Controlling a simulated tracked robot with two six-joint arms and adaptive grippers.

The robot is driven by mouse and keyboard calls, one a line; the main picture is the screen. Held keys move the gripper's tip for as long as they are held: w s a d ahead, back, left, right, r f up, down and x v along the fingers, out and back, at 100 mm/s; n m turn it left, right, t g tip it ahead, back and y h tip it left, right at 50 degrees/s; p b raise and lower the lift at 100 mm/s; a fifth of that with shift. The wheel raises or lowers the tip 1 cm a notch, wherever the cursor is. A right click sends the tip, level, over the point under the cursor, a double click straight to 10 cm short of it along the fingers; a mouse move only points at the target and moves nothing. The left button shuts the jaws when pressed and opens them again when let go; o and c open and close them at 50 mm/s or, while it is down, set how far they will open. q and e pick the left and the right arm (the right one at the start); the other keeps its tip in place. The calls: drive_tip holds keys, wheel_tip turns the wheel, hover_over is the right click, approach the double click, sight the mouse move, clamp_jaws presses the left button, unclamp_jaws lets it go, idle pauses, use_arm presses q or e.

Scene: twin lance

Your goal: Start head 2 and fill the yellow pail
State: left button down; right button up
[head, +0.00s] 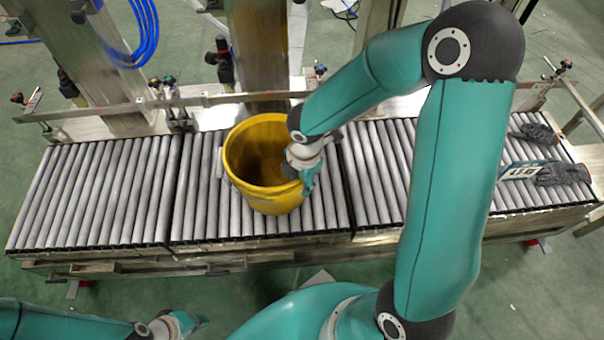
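The yellow pail (240,186) stands upright and open-topped on the middle section of the roller conveyor, below a steel column. Its visible inside looks empty, though part of the opening is hidden by my arm. My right gripper (309,182) is at the pail's right rim, pointing down; I cannot tell whether it touches the pail or whether its fingers are open. My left gripper (192,322) is low at the bottom left, away from the conveyor, with its fingers too small to read. Steel columns of the filling station (262,45) rise behind the pail; no head number is readable.
Dark gloves (562,173) lie on the right conveyor section (385,165), with a labelled item beside them. A guide rail (225,99) with clamps runs behind the rollers. The left conveyor section (95,195) is clear. Blue hoses (143,40) hang at the upper left.

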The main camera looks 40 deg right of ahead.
drive_tip(key=shift+w+f+b, duration=0.1)
drive_tip(key=shift+f+b, duration=0.35)
drive_tip(key=shift+f, duration=0.95)
clamp_jaws()
